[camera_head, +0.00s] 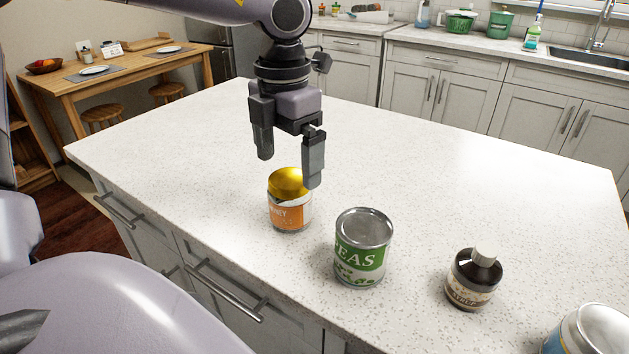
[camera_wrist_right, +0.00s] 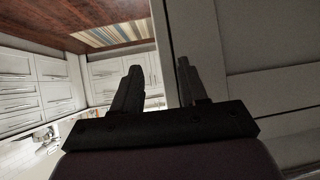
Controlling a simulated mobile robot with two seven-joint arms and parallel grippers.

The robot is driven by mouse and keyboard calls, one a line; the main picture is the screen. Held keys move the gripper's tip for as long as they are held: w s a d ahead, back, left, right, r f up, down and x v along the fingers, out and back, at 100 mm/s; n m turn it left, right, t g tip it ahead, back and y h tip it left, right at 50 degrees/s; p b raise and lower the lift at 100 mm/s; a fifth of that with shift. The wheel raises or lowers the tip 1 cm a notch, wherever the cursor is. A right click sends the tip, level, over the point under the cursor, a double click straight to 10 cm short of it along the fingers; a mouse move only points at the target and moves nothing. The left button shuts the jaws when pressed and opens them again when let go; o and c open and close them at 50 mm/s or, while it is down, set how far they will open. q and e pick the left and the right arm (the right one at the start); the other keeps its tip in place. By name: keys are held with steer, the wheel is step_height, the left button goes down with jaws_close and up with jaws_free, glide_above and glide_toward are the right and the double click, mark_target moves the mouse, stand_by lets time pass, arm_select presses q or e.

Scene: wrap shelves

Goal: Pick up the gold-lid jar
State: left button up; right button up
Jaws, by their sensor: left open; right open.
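The gold-lid jar (camera_head: 289,203) stands upright on the white counter in the head view, with an orange label that reads partly as honey. My left gripper (camera_head: 289,172) is open and points down, its fingers just above and behind the jar's lid. The right finger overlaps the lid's right edge in the picture; I cannot tell whether it touches. Nothing is between the fingers. My right gripper (camera_wrist_right: 157,85) shows in the right wrist view, open and empty, away from the jar and facing cabinets.
A green peas can (camera_head: 363,247) stands close to the right of the jar. A dark brown bottle (camera_head: 472,279) and a blue can (camera_head: 590,333) stand further right. The white counter (camera_head: 440,160) is clear behind them.

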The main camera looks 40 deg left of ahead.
mark_target(290, 178)
arm_select(q)
steer(key=shift+w+f, duration=0.15)
step_height(290, 178, down, 7)
steer(key=shift+r+p, duration=0.1)
steer(key=shift+p, duration=0.2)
steer(key=shift+w, duration=0.1)
steer(key=c, duration=1.1)
steer(key=shift+r, duration=0.1)
